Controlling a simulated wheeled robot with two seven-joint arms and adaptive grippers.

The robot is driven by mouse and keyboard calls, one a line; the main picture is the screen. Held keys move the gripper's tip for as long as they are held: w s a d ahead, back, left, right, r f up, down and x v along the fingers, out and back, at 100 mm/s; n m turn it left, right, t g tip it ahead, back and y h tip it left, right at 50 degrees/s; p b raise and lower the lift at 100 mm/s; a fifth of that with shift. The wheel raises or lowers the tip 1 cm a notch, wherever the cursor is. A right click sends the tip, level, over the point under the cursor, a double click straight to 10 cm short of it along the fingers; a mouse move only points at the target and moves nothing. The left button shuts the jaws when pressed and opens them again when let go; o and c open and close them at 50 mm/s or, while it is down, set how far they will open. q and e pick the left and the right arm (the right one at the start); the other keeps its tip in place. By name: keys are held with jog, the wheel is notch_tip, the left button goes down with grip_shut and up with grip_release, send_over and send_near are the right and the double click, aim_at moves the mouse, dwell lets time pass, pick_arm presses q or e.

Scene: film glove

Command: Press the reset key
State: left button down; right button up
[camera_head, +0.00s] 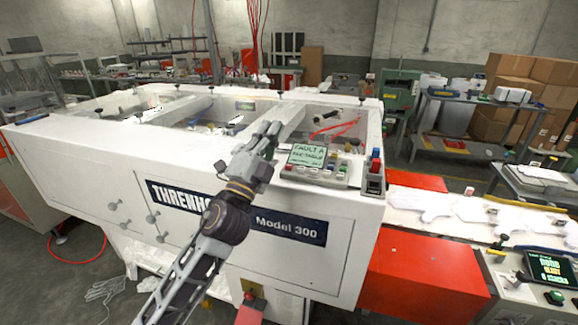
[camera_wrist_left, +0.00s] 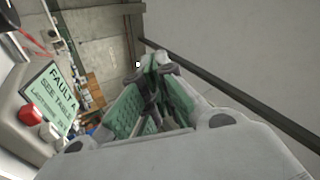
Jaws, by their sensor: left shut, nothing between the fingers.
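A control panel (camera_head: 342,178) with a row of coloured keys sits on top of the white machine. Its small green screen (camera_head: 307,156) reads "FAULT A, SEE TABLE"; the smaller text under it is hard to read. The screen also shows in the left wrist view (camera_wrist_left: 52,95), beside a red key (camera_wrist_left: 30,115) and a white key. I cannot tell which key is the reset key. My left gripper (camera_head: 270,130) is shut and empty, left of the screen and apart from the keys. Its fingers also show in the left wrist view (camera_wrist_left: 155,68). My right gripper is not in view.
The white machine (camera_head: 120,190), lettered "Model 300", has open bays on top. A block with red and blue buttons (camera_head: 374,172) stands right of the panel. A conveyor with white gloves (camera_head: 480,212) runs to the right. A second screen (camera_head: 552,268) is at lower right.

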pick_arm(q)
jog(key=s+d+r+m+g+h, duration=0.5)
jog(key=d+m+g+h, duration=0.5)
jog(key=m, duration=0.5)
jog(key=s+d+f+m+g+y, duration=0.25)
jog(key=d+m+g, duration=0.65)
jog(key=m, duration=0.7)
jog(key=w+a+f+m+t+y, duration=0.1)
jog(key=w+a+t+y, duration=0.2)
jog(key=w+a+y, duration=0.8)
jog(key=w+a, duration=0.1)
jog(key=a, duration=0.1)
jog(key=shift+a+m+t+y, duration=0.3)
jog(key=shift+a+m+y, duration=0.05)
jog(key=shift+m, duration=0.05)
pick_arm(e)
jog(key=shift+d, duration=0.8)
pick_arm(q)
jog(key=shift+f, duration=0.1)
